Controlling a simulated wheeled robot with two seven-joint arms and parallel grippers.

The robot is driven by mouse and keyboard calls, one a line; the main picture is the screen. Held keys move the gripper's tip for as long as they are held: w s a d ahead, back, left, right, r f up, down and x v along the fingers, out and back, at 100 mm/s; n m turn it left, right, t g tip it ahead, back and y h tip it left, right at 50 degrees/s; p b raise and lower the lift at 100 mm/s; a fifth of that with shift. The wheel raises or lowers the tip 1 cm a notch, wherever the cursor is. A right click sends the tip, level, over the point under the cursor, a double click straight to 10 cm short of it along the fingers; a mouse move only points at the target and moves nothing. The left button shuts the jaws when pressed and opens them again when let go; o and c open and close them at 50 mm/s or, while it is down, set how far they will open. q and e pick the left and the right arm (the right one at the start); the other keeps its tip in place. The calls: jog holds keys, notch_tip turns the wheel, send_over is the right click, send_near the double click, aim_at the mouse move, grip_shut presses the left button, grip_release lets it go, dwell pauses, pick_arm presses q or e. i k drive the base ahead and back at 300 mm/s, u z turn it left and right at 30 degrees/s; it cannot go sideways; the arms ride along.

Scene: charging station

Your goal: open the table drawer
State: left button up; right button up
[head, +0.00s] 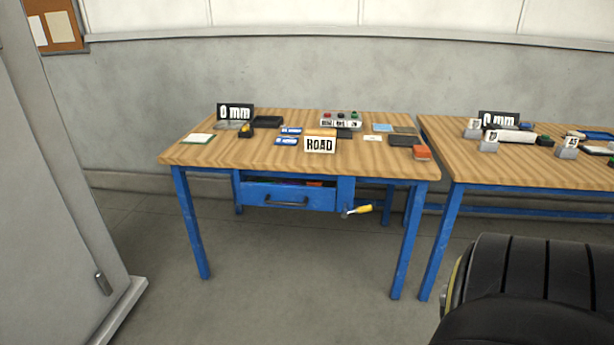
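The table (226,157) has a wooden top and blue legs and stands in the middle of the head view. Its blue drawer (262,194) hangs under the top, left of centre. The drawer has a dark bar handle (286,201) on its front. A dark gap with some items shows above the drawer front; I cannot tell how far the drawer is pulled out. A yellow-handled tool (357,210) is at the right side of the drawer unit. Neither of my grippers is in view.
A second wooden table (470,172) stands close on the right. A grey cabinet or door (60,200) fills the left edge. A black ribbed object (530,285) covers the lower right. Signs and small items lie on the table top. The floor before the drawer is clear.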

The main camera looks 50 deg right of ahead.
aim_at(302, 197)
jog(key=z, duration=0.9)
jog(key=i, duration=0.35)
jog(key=z, duration=0.05)
